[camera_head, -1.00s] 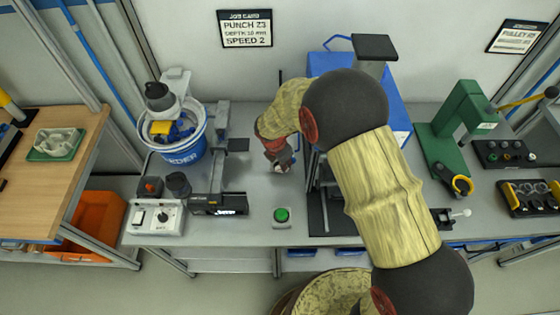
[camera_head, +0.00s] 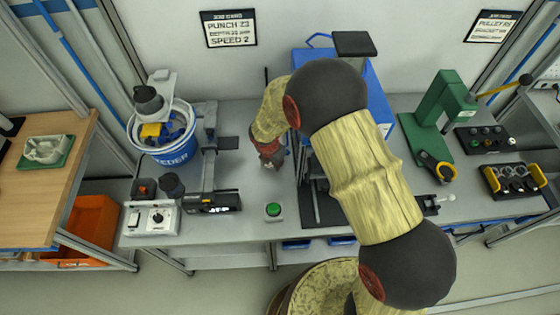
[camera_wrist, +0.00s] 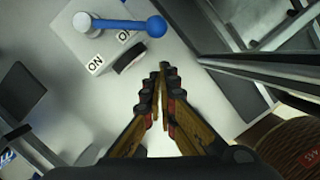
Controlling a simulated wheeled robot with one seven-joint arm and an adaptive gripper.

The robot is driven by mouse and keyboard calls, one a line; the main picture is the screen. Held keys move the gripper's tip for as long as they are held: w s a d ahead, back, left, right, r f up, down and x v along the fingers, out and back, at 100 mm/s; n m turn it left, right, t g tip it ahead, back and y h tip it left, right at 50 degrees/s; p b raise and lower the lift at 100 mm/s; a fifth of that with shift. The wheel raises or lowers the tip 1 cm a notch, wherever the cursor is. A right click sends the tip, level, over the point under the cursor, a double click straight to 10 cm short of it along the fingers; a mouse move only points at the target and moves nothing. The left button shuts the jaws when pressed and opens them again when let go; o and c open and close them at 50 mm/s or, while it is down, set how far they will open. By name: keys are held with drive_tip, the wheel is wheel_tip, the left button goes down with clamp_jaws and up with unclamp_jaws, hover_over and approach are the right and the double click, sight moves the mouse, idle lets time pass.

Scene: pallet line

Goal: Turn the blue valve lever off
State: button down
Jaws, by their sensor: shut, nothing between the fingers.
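The blue valve lever (camera_wrist: 130,24) shows in the wrist view, with a round blue ball at its right end. It runs to the right from a grey pivot block (camera_wrist: 86,24). One white label (camera_wrist: 95,65) below the pivot reads ON. A second label (camera_wrist: 123,36) beside the lever is too small to read surely. My gripper (camera_wrist: 163,70) is shut and empty, its fingertips below the ball in the picture and apart from it. In the head view my gripper (camera_head: 272,163) is low over the bench; I cannot make out the lever there.
A blue feeder bucket (camera_head: 172,152) and a black slide unit (camera_head: 213,203) stand left of my gripper. A green button (camera_head: 273,210) sits in front. A large blue machine (camera_head: 385,95) and a green press (camera_head: 440,105) are to the right. Bench around the button is clear.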

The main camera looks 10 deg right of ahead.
drive_tip(key=s+v, duration=0.1)
drive_tip(key=v, duration=0.9)
drive_tip(key=shift+s+a+p, duration=0.25)
drive_tip(key=shift+a+p, duration=0.1)
drive_tip(key=shift+f, duration=0.15)
drive_tip(key=s+d+r+m+t+b, duration=0.1)
drive_tip(key=s+d+r+m+b, duration=0.4)
drive_tip(key=s+m, duration=0.3)
drive_tip(key=s+d+r+m+t+y+b, duration=0.1)
drive_tip(key=s+d+r+m+b, duration=0.3)
drive_tip(key=s+m, duration=0.4)
drive_tip(key=s+d+r+m+t+b, duration=0.1)
drive_tip(key=s+d+r+m+b, duration=0.4)
drive_tip(key=s+m, duration=0.3)
drive_tip(key=d+m+b, duration=0.1)
drive_tip(key=m, duration=0.2)
drive_tip(key=shift+d+r+m+y, duration=0.3)
drive_tip(key=shift+d+m+y, duration=0.05)
drive_tip(key=shift+m+y, duration=0.05)
